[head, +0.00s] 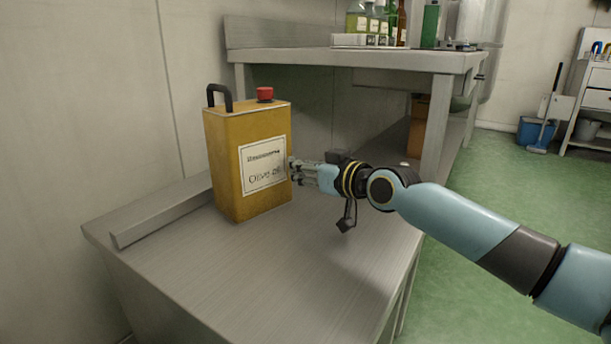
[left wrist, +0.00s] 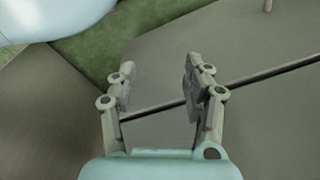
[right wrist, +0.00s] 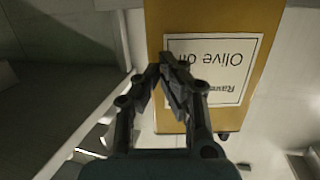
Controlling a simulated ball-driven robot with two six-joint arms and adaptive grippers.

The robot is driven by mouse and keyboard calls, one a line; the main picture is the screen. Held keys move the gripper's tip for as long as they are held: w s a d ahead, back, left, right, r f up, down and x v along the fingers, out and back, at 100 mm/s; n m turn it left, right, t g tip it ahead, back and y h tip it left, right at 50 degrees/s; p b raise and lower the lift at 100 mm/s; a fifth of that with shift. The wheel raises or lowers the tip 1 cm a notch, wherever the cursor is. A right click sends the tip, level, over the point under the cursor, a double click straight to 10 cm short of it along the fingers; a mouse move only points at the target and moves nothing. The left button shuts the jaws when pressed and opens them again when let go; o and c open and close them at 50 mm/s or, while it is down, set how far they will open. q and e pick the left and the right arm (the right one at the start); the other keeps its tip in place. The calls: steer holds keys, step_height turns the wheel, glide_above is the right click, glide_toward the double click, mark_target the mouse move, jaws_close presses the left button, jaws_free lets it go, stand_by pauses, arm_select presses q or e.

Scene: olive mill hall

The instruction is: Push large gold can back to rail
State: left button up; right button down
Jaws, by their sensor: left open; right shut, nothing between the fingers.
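The large gold can (head: 225,150), with a black handle, red cap and white olive oil label, stands upright on the steel table (head: 270,285). The low grey rail (head: 160,212) runs along the table's back left and passes behind the can; I cannot tell whether they touch. My right gripper (head: 293,167) is shut and empty at the can's right side, its tips at or very near the surface. In the right wrist view the gripper (right wrist: 168,68) is in front of the upside-down label on the can (right wrist: 205,115). My left gripper (left wrist: 163,82) shows only in its wrist view, open and empty.
A raised shelf (head: 350,57) with bottles stands behind, to the right. A wall rises behind the rail. The table's front is clear, with green floor (head: 510,190) to the right. A blue bucket (head: 535,132) stands far off.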

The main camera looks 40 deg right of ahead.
mark_target(284, 160)
arm_select(q)
steer(key=shift+s+f+b, duration=0.7)
steer(key=shift+f+b, duration=0.9)
steer(key=shift+f, duration=0.3)
arm_select(e)
steer(key=shift+r+x, duration=0.2)
steer(key=shift+x, duration=1.3)
steer(key=shift+r+x, duration=0.15)
steer(key=shift+x, duration=1.3)
steer(key=shift+s+r+p, duration=0.2)
steer(key=shift+s+p, duration=0.15)
steer(key=shift+p, duration=0.05)
steer(key=p+v, duration=0.1)
steer(key=v, duration=0.1)
steer(key=p+v, duration=0.1)
steer(key=v, duration=0.1)
steer(key=f+p+v, duration=0.1)
steer(key=v, duration=0.1)
steer(key=shift+s+d, duration=0.1)
steer(key=shift+s, duration=0.1)
arm_select(q)
steer(key=r, duration=0.1)
steer(key=w+r, duration=0.1)
steer(key=r, duration=0.2)
steer(key=shift+w, duration=0.25)
arm_select(e)
steer(key=shift+f, duration=0.1)
